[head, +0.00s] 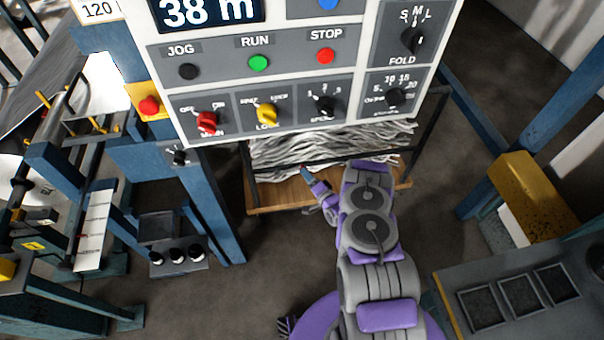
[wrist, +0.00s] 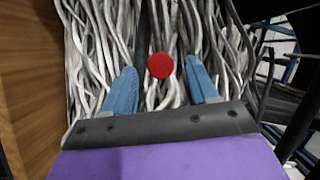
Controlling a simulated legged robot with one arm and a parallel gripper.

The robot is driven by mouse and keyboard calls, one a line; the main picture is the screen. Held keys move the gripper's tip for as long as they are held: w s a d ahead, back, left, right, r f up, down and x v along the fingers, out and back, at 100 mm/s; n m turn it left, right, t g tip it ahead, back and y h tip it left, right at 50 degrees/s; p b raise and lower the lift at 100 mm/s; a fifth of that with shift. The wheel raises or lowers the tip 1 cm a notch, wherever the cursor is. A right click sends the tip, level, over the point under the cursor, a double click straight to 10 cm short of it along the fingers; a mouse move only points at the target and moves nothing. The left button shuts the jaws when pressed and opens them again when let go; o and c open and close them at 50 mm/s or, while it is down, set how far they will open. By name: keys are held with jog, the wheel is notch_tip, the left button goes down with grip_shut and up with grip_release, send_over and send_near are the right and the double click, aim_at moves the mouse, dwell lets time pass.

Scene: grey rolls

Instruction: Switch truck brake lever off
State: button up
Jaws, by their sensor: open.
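A truck (head: 265,195) with a wooden deck and dark frame stands below the control panel, loaded with grey strands (head: 335,148). My gripper (head: 305,172) is at the truck's front side, in front of the strands. In the wrist view my gripper (wrist: 159,66) is open, with its two blue fingers apart. A round red knob (wrist: 160,66) shows between the fingertips, with a gap on each side. No stem is visible below it, and I cannot tell for certain that it is the brake lever. The wooden deck (wrist: 25,80) also shows at the left of the wrist view.
The control panel (head: 285,75) with buttons and dials hangs above the truck. A blue post (head: 210,200) stands left of it. A yellow block (head: 535,195) and a grey tray unit (head: 520,290) are at the right. Floor is bare around the truck.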

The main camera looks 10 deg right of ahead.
jog(key=b+x, duration=0.1)
jog(key=x, duration=0.3)
jog(key=shift+w+d, duration=0.15)
jog(key=shift+w, duration=0.05)
jog(key=shift+a, duration=0.3)
jog(key=shift+d, duration=0.4)
jog(key=c, duration=0.6)
jog(key=shift+a+f, duration=0.1)
jog(key=shift+a, duration=0.1)
grip_shut()
